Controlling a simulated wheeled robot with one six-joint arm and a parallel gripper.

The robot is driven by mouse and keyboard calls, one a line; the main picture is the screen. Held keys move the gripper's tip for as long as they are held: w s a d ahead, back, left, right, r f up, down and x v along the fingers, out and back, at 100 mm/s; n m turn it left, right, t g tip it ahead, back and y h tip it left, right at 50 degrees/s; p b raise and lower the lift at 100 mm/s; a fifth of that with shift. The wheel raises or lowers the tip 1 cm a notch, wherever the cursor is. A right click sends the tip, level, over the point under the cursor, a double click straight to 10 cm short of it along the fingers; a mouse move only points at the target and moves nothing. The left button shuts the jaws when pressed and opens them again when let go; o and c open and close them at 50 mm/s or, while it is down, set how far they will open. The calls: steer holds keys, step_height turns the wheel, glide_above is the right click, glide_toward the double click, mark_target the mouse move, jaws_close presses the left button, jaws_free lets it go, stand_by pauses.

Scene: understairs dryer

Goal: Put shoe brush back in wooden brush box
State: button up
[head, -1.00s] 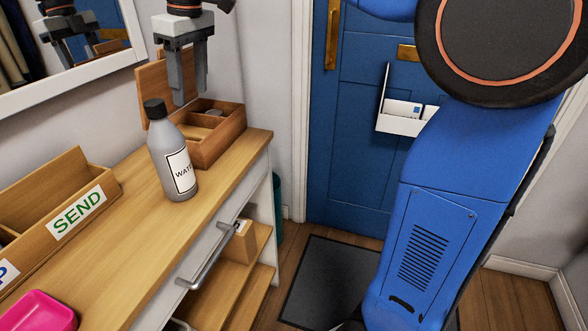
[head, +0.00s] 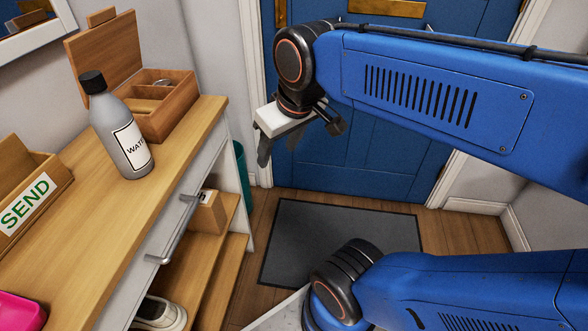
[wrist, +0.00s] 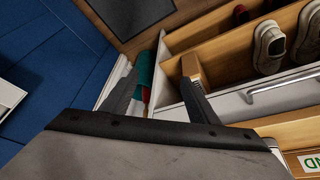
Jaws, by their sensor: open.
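The wooden brush box (head: 178,115) stands on the cabinet top in the head view, at the back end, with its lid raised. It has compartments; a tan item (head: 143,105) and a small round metallic item (head: 163,83) show inside, not clear enough to name. I cannot make out a shoe brush for certain. My gripper (head: 300,142) is open and appears empty, right of the box and in front of the blue door. In the wrist view the open fingers (wrist: 160,72) point toward the shelf end of the cabinet.
A grey water bottle (head: 122,140) stands just in front of the box. A SEND tray (head: 35,190) is nearer. Below are a drawer handle (head: 178,230), a tan block (head: 207,214) on a shelf and shoes (head: 160,312). A teal bin (head: 240,165) stands beside the cabinet.

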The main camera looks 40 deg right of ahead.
steer(key=s+d+f+m, duration=0.1)
steer(key=s+f, duration=0.2)
steer(key=f, duration=0.1)
steer(key=shift+s+d+f, duration=0.25)
steer(key=shift+s+f, duration=0.05)
steer(key=shift+c, duration=0.6)
stand_by(0.4)
